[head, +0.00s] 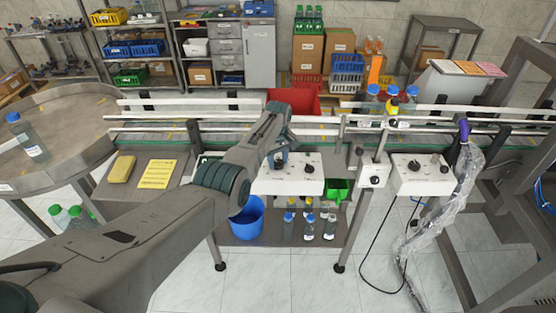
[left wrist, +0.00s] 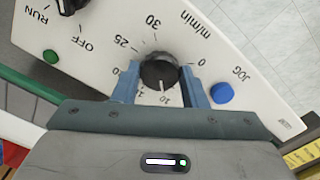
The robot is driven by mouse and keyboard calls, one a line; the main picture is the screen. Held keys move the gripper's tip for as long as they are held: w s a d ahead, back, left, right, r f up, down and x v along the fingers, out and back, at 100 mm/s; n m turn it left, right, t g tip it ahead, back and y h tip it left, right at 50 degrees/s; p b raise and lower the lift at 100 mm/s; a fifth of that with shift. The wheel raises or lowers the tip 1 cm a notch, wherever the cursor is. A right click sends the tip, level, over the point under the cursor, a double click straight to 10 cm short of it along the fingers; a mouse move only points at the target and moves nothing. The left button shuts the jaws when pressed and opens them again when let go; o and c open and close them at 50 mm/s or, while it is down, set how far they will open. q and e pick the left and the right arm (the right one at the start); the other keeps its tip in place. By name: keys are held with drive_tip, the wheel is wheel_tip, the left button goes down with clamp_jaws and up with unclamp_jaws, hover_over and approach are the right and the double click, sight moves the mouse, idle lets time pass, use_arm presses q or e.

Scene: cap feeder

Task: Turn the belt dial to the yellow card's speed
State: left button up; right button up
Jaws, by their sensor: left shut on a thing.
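My left gripper (head: 280,160) is at the white control box (head: 290,186) on the front of the conveyor. In the left wrist view its blue fingers (left wrist: 163,88) are shut on the two sides of the black belt dial (left wrist: 159,71). The dial's white pointer line points at or near the 10 mark on the m/min scale; 25 and 30 show clearly, and the fingers partly cover other marks. The yellow card (head: 157,173) lies on the grey surface to the left; its print is too small to read. My right gripper is not in view.
The wrist view shows a blue JOG button (left wrist: 222,93), a green button (left wrist: 50,56) and a black RUN/OFF switch (left wrist: 70,5) near the dial. A yellow block (head: 122,168) lies beside the card. Another control box (head: 422,178) stands to the right.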

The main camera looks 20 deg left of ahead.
sight(278, 162)
use_arm(q)
drive_tip(key=shift+r, duration=0.1)
drive_tip(key=o, duration=1)
wheel_tip(278, 162, up, 11)
drive_tip(key=b, duration=0.2)
drive_tip(key=shift+b, duration=0.3)
